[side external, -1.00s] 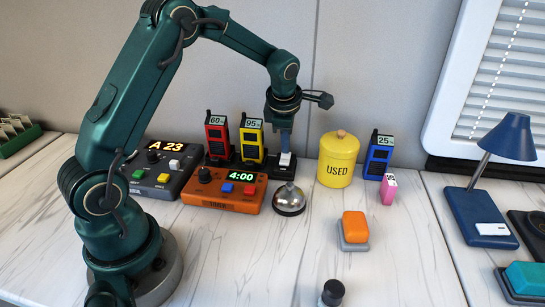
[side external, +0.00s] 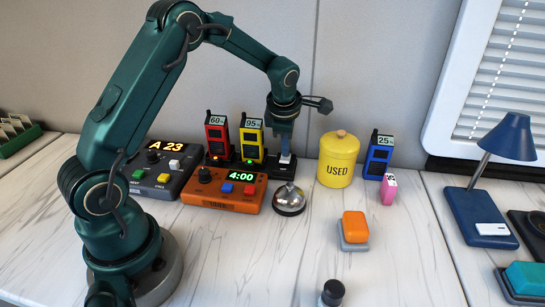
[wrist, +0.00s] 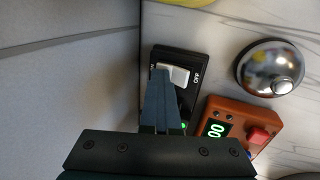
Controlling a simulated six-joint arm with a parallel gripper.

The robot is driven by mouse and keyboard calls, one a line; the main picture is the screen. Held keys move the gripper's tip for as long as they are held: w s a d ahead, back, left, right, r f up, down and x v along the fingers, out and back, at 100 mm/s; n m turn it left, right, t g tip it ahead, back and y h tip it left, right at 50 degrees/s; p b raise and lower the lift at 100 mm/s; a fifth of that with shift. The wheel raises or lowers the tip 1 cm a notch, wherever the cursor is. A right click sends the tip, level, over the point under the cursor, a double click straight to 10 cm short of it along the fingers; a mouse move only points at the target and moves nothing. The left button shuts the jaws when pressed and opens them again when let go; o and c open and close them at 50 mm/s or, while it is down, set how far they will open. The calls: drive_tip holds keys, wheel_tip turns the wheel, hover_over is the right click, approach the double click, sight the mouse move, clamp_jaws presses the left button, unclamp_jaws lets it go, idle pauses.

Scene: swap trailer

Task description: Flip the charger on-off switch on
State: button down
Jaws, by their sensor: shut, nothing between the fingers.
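The black charger (side external: 222,163) stands against the wall. It holds a red radio reading 60% (side external: 217,137) and a yellow radio reading 95% (side external: 251,138). Small red and green lights glow at their feet. The charger's white rocker switch (side external: 285,159) is at its right end. In the wrist view the switch (wrist: 178,75) lies between an ON mark at left and an OFF mark at right, with a green light glowing below. My gripper (side external: 285,153) is shut and empty, pointing down. Its tips (wrist: 160,78) are at the ON side of the switch and partly cover it; contact is not clear.
A silver bell (side external: 289,200) and an orange timer (side external: 223,191) reading 4:00 stand in front of the charger. A yellow USED canister (side external: 338,162) is to the right, with a blue radio (side external: 379,155) beyond it. The table's front middle is mostly clear.

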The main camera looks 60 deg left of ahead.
drive_tip(key=shift+s+d+r, duration=0.1)
drive_tip(key=shift+s+d, duration=0.35)
drive_tip(key=shift+d, duration=0.05)
drive_tip(key=shift+r, duration=0.1)
drive_tip(key=v, duration=1.4)
drive_tip(key=shift+w+a, duration=0.45)
drive_tip(key=shift+a, duration=0.1)
